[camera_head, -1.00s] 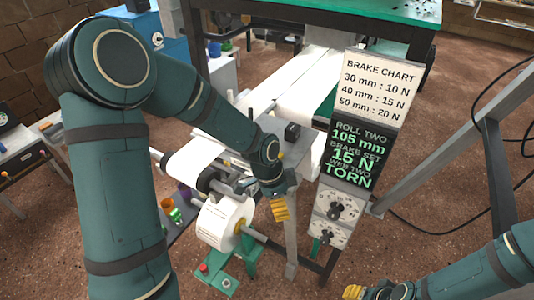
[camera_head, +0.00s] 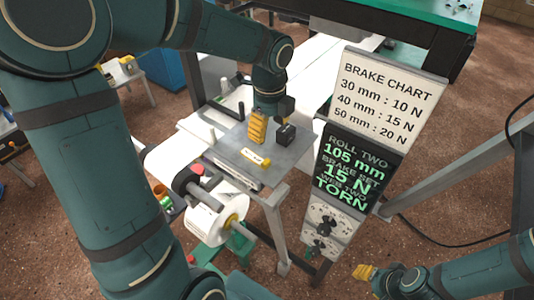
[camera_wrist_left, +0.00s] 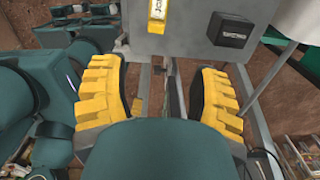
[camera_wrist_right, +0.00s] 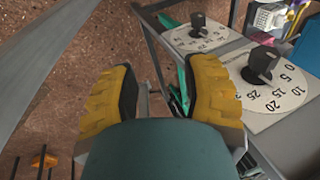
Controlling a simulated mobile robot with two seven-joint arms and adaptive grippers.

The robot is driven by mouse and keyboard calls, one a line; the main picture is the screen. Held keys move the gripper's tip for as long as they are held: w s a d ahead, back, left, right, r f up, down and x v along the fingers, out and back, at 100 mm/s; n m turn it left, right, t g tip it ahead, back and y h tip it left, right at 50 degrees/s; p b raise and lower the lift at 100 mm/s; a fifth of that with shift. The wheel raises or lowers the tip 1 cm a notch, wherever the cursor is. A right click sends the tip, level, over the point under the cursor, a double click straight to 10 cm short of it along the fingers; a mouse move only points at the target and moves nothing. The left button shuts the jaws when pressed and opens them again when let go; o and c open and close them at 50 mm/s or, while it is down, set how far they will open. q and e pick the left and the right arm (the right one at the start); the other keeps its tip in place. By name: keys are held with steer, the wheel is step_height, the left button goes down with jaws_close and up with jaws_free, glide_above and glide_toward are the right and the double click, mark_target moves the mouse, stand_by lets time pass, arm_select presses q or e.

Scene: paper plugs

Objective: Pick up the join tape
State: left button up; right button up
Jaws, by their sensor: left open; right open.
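The join tape, apparently the small yellow strip with a pale label (camera_head: 256,158), lies on the grey metal plate (camera_head: 235,152). It also shows at the top edge of the left wrist view (camera_wrist_left: 157,16). My left gripper (camera_head: 258,127) is above the plate, behind the strip in the head view. In the left wrist view its yellow fingers (camera_wrist_left: 162,95) are spread with nothing between them, and the strip is beyond them. My right gripper (camera_head: 365,272) is low at the right, open and empty in the right wrist view (camera_wrist_right: 160,95), away from the strip.
A black block (camera_head: 286,134) sits on the plate close to the left gripper. A white paper roll (camera_head: 216,218) hangs on a spindle in front. The sign panel (camera_head: 352,150) reads TORN, with dials (camera_head: 328,226) below. The right gripper is near these dials.

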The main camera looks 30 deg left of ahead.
mark_target(267, 162)
arm_select(q)
steer(key=f, duration=0.2)
steer(key=f+b, duration=0.1)
steer(key=f, duration=0.4)
steer(key=shift+s+f+b, duration=0.3)
steer(key=shift+s+f, duration=0.05)
step_height(267, 162, down, 5)
steer(key=shift+a+f+b, duration=0.1)
steer(key=shift+b, duration=0.7)
arm_select(e)
steer(key=f, duration=0.1)
steer(key=s+f, duration=0.1)
steer(key=f, duration=0.1)
steer(key=shift+s+a+f, duration=0.1)
steer(key=shift+s, duration=0.2)
arm_select(q)
steer(key=shift+c, duration=0.2)
steer(key=c, duration=0.8)
